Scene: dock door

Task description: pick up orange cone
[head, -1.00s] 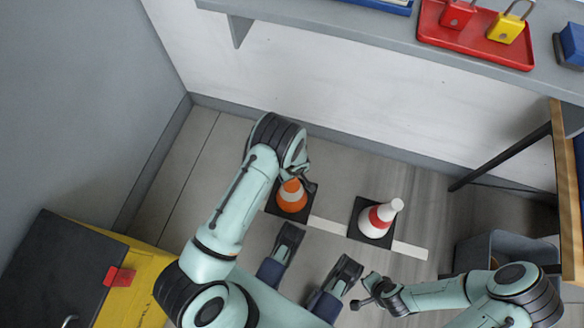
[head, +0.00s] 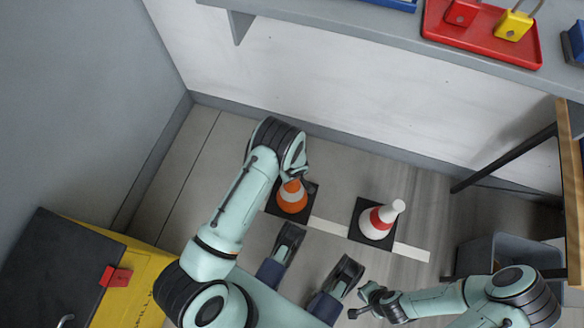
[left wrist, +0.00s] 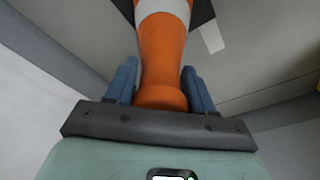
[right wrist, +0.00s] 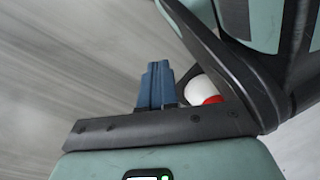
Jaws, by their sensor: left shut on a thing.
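The orange cone (head: 292,197), with a white band and a black square base, stands on the floor near the white floor line. My left gripper (left wrist: 160,88) is shut on the cone's narrow orange top, with a blue finger on each side. In the head view my left wrist hides the top of the cone, and the base appears to rest on the floor. My right gripper (right wrist: 155,85) is shut and empty, its blue fingers together, low at the right of the head view (head: 362,302).
A white cone with a red band (head: 377,220) stands right of the orange one. A grey bin (head: 500,250) is beside a wooden-topped table (head: 570,190) at right. A shelf (head: 330,22) overhangs the back wall. A yellow and black cabinet (head: 75,262) stands at left.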

